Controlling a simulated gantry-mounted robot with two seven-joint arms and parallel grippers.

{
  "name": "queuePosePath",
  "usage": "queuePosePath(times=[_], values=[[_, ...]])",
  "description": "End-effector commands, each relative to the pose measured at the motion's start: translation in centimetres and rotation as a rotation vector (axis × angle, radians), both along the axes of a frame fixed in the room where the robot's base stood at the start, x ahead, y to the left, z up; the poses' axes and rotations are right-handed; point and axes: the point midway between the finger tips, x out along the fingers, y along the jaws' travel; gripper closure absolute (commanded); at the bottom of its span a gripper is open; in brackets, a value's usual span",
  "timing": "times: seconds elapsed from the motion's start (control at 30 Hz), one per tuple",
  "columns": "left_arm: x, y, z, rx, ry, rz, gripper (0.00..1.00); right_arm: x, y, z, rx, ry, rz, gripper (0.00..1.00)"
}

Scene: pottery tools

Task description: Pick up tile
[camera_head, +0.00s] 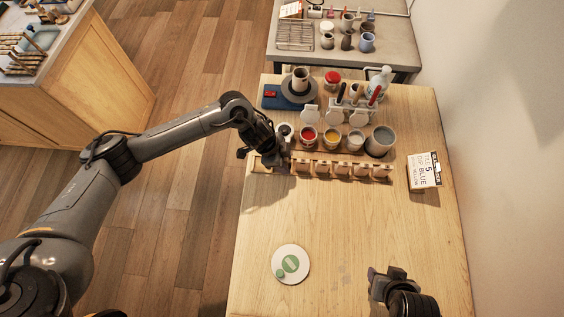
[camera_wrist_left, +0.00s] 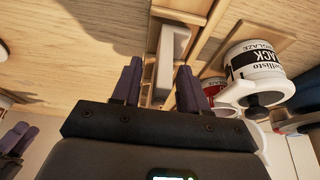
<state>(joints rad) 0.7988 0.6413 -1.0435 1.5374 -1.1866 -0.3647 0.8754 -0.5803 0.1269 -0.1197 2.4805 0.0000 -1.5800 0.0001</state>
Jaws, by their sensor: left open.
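A wooden rack (camera_head: 340,172) holds several small upright tiles in a row on the table. In the left wrist view, a pale, whitish L-shaped tile (camera_wrist_left: 172,48) stands in the rack, between my two fingers. My left gripper (camera_head: 275,160) is at the left end of the rack; its open dark fingers (camera_wrist_left: 158,88) are on either side of the tile. I cannot tell whether they touch it. My right gripper (camera_head: 385,274) is over the front right of the table, away from the rack; its jaw opening is unclear.
Behind the rack stand a red glaze cup (camera_head: 308,137), a yellow one (camera_head: 331,139) and a grey pot (camera_head: 380,141). A white glaze cup (camera_wrist_left: 252,62) is close to my left fingers. A round test plate (camera_head: 290,264) and a sign (camera_head: 424,170) are on the table. The middle is clear.

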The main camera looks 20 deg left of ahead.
Motion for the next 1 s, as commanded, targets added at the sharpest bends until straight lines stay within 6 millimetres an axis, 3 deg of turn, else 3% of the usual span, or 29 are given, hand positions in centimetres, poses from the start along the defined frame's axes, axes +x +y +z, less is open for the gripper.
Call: queuePosePath(times=[0.27,0.53,0.87,1.0], values=[[0.0,-0.1,-0.2,0.000,-0.001,0.000,0.58,0.0,0.1,0.0,0.004,0.000,-0.003,0.53],[0.0,-0.1,-0.2,0.000,-0.001,0.000,0.99,0.0,0.2,0.0,0.010,0.001,-0.006,0.53],[0.1,-0.1,-0.1,0.000,-0.001,0.000,1.00,0.0,0.3,0.0,0.010,0.001,-0.006,0.53],[0.1,-0.1,0.8,-0.001,-0.002,0.002,1.00,0.0,0.2,0.1,0.009,0.000,-0.004,0.53]])
